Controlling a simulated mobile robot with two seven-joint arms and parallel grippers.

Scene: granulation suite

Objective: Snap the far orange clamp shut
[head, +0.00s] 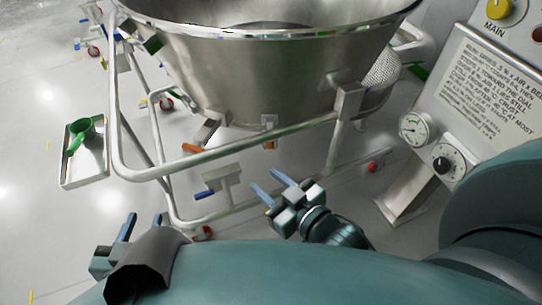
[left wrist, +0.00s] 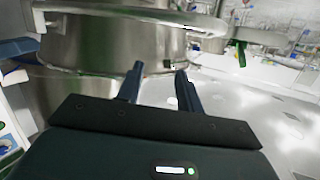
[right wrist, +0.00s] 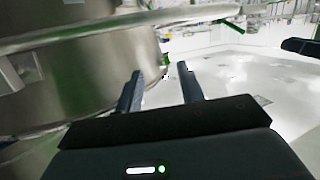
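A small orange clamp handle (head: 190,148) shows at the lower left of the steel bowl (head: 215,75), below a metal bracket. A second orange piece (head: 270,145) shows under the bowl's middle, partly behind the frame rail. I cannot tell for certain which is the far clamp, or how each latch sits. My left gripper (head: 142,221) is open and empty at the lower left, well short of the bowl. My right gripper (head: 269,182) is open and empty below the rail, nearer the second orange piece but apart from it. Neither wrist view clearly shows an orange clamp.
A tubular rail (head: 225,153) of the bowl's frame runs between my grippers and the bowl. A tray (head: 84,168) with a green scoop (head: 82,132) is at left. A control panel (head: 490,90) with gauge and dial stands right. Open floor lies left.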

